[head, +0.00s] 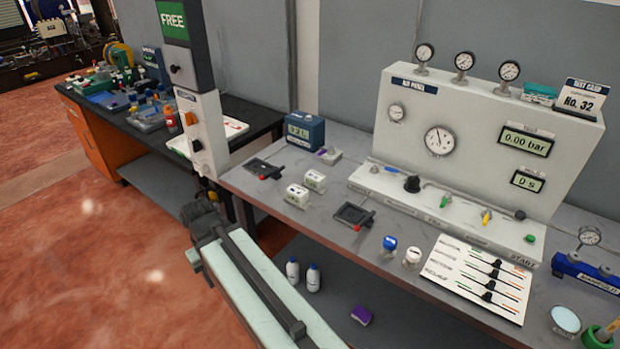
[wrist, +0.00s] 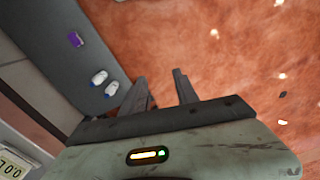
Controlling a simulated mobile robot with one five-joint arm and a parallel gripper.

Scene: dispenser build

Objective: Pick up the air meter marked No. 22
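No label reading No. 22 is legible in either view. Two small white boxes with dark markings, a nearer one (head: 298,196) and a farther one (head: 315,180), stand on the grey bench; their markings are too small to read. Several round gauges, such as the top left one (head: 424,53), are fixed on the pale test panel (head: 470,110). The test card (head: 581,98) on it reads No. 32. My gripper (wrist: 159,78) is open and empty, its fingers apart above the reddish floor beside the lower shelf. In the head view my arm lies in front of the bench.
Two black trays with red parts (head: 355,214) (head: 264,168) and a blue display box (head: 305,131) are on the bench. Blue and white knobs (head: 389,245) (head: 412,257) stand near its front edge. White bottles (head: 313,278) and a purple block (head: 361,315) are on the lower shelf. Open floor lies left.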

